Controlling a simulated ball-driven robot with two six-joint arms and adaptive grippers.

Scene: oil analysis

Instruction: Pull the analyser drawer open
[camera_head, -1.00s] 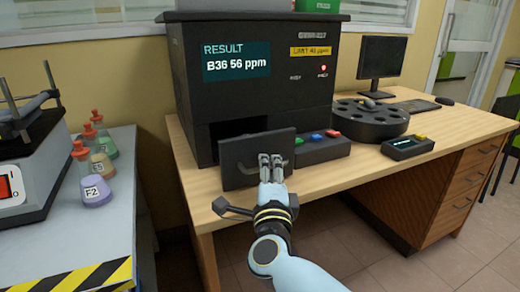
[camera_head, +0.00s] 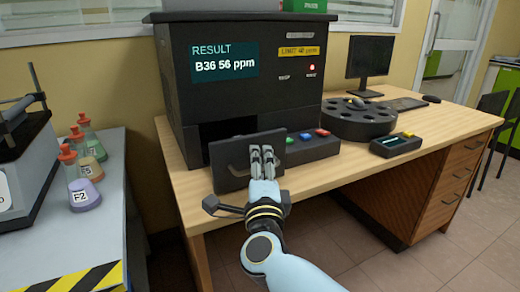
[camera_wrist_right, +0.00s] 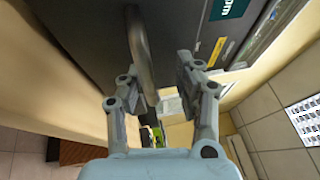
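The analyser (camera_head: 240,100) is a large black box on the wooden desk, with a result screen reading B36 56 ppm. Its dark drawer front (camera_head: 228,170) stands out ahead of a dark opening low in the box. My right gripper (camera_head: 262,152) is at the right part of the drawer front. In the right wrist view its fingers (camera_wrist_right: 158,80) are spread apart, with the handle bar (camera_wrist_right: 140,50) between them, nearer the left finger. A gap shows between the bar and the right finger. My left gripper is out of view.
A button panel (camera_head: 312,147) sits right of the drawer. A round black carousel (camera_head: 358,122) and a small display device (camera_head: 395,145) stand further right on the desk (camera_head: 345,170). Labelled flasks (camera_head: 84,195) stand on the left bench. Floor is clear in front.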

